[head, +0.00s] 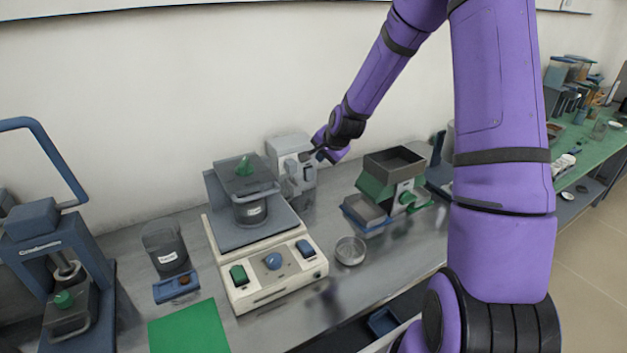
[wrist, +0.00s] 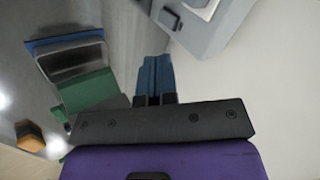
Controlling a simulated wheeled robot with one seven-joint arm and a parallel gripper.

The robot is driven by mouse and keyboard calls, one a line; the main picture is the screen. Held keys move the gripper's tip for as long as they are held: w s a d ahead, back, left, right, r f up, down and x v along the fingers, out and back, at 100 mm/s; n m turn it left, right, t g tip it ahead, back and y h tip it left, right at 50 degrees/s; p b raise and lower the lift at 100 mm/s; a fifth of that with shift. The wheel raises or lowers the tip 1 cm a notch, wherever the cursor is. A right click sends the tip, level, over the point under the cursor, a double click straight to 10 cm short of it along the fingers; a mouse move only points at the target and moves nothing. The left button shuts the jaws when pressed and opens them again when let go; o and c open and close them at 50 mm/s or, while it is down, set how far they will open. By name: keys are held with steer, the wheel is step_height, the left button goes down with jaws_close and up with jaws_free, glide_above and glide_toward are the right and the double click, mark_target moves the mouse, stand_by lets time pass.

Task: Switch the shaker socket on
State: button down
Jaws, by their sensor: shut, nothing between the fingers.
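A light grey box (head: 283,150), which looks like the shaker socket, stands against the wall behind the shaker. The shaker (head: 262,290) is a cream unit with green and blue controls on its front and a lidded vessel (head: 252,212) on its platform. My gripper (head: 314,156) is at the right front of the grey box; I cannot tell whether it touches. In the wrist view my gripper (wrist: 155,78) is shut and empty. The grey box (wrist: 222,32) is at the top there, with a dark-framed switch part (wrist: 170,18) beyond the fingertips. The switch's position is unclear.
A green and grey device with a dark hopper (head: 393,163) stands to the right. A round glass dish (head: 350,251) lies in front of it. A dark container (head: 165,245), a green mat (head: 189,328) and a blue press (head: 45,245) are on the left. The wall is close behind.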

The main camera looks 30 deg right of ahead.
mark_target(309, 174)
steer(key=w+d+f+m, duration=0.1)
steer(key=d+f+m, duration=0.1)
steer(key=f, duration=0.3)
steer(key=w+d+f+m+t, duration=0.1)
steer(key=w+d+f+m, duration=0.1)
steer(key=f, duration=0.3)
steer(key=shift+w+d+f+m, duration=0.15)
steer(key=shift+w+d+m, duration=0.05)
steer(key=shift+d+m, duration=0.25)
steer(key=x, duration=0.9)
steer(key=shift+w+f, duration=0.1)
steer(key=shift+w, duration=0.1)
steer(key=w, duration=0.3)
steer(key=shift+w+f, duration=0.1)
steer(key=shift+f, duration=0.3)
steer(key=shift+w, duration=0.55)
steer(key=shift+f, duration=0.1)
